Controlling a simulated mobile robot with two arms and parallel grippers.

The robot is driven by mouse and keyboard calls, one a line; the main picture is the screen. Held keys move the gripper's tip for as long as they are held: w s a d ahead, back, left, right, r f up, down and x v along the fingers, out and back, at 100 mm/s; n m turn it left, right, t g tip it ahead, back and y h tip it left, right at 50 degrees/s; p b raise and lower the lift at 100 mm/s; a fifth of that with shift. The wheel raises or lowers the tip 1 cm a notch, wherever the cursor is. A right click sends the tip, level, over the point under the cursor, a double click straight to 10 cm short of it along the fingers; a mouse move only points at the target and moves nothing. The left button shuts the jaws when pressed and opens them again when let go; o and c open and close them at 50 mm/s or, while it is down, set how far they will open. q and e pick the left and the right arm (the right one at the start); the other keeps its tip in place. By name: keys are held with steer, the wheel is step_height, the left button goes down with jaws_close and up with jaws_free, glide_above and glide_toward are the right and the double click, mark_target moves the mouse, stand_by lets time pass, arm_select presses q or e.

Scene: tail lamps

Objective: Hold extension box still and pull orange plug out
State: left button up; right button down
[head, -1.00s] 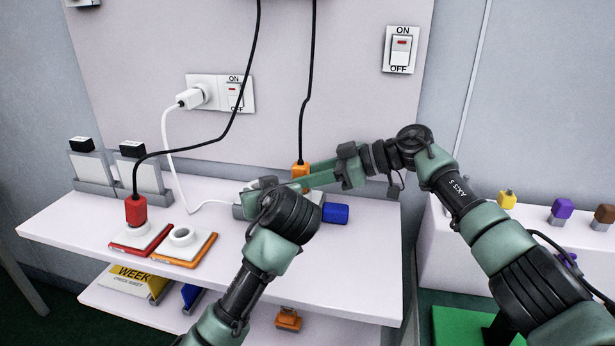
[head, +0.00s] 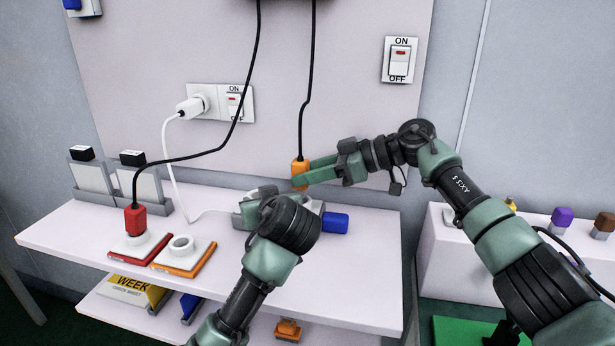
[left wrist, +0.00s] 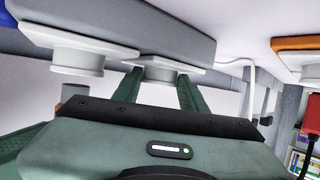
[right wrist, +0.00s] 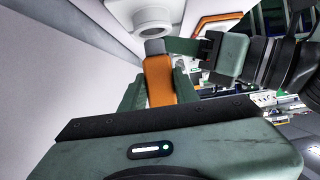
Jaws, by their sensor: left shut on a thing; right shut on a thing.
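The orange plug (head: 299,168), on a black cord, is in my right gripper (head: 301,180), above the extension box (head: 315,206). In the right wrist view the orange plug (right wrist: 159,82) sits between the fingers; its grey end shows below a white round socket (right wrist: 152,18) and looks clear of it. My left gripper (head: 262,203) is down at the extension box, which my arm partly hides. In the left wrist view its fingers stand either side of a white socket (left wrist: 160,72) on the grey extension box (left wrist: 130,22).
A blue plug (head: 335,222) is at the box's right end. A red plug (head: 135,218) sits on a red-edged holder; an orange-edged holder (head: 182,258) beside it is empty. A white plug (head: 190,106) is in the wall socket. The shelf's (head: 350,270) front right is clear.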

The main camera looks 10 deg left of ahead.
mark_target(307, 161)
steer(key=shift+r, duration=2.55)
arm_select(q)
steer(key=o, duration=1.4)
